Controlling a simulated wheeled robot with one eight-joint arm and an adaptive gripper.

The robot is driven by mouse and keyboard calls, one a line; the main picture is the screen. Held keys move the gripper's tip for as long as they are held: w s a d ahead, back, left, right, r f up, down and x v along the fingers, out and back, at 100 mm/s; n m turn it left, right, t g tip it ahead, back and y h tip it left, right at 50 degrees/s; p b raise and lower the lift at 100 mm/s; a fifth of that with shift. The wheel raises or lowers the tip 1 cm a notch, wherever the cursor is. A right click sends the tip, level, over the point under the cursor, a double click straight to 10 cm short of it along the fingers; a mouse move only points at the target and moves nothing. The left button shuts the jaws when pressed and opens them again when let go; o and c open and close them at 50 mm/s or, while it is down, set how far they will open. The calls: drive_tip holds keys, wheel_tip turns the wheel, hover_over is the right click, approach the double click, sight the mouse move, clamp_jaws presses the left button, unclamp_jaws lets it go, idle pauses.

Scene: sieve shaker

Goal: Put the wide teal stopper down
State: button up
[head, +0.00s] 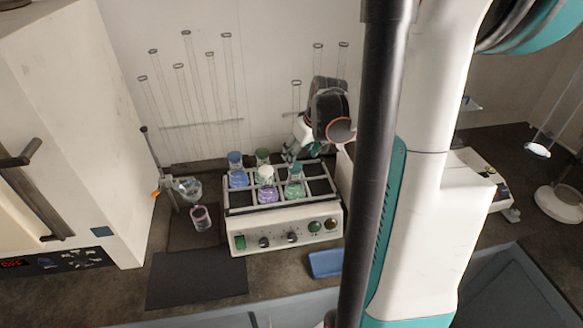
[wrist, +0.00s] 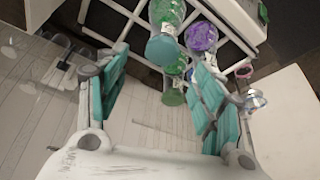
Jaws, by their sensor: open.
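A teal stopper (wrist: 162,48) sits at the mouth of a green flask (head: 297,188) on the shaker's right front side; its top also shows in the head view (head: 295,166). I take it to be the wide teal one. My gripper (wrist: 158,68) is open, with its fingers spread on both sides of the view and the stopper apart from them, towards the top of the wrist view. Nothing is clearly held. In the head view my gripper (head: 293,150) is just behind that flask, partly hidden by my wrist.
The shaker (head: 285,237) also bears a blue flask (head: 238,179), a purple flask (head: 267,194) with a white stopper and another green flask with a green stopper (wrist: 172,97). A small beaker (head: 201,217) and a stand (head: 157,170) are at left. A dark mat (head: 195,280) lies bare in front.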

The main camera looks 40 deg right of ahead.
sight(295, 165)
drive_tip(key=shift+b+x, duration=0.6)
drive_tip(key=shift+x, duration=2.5)
drive_tip(key=c, duration=1)
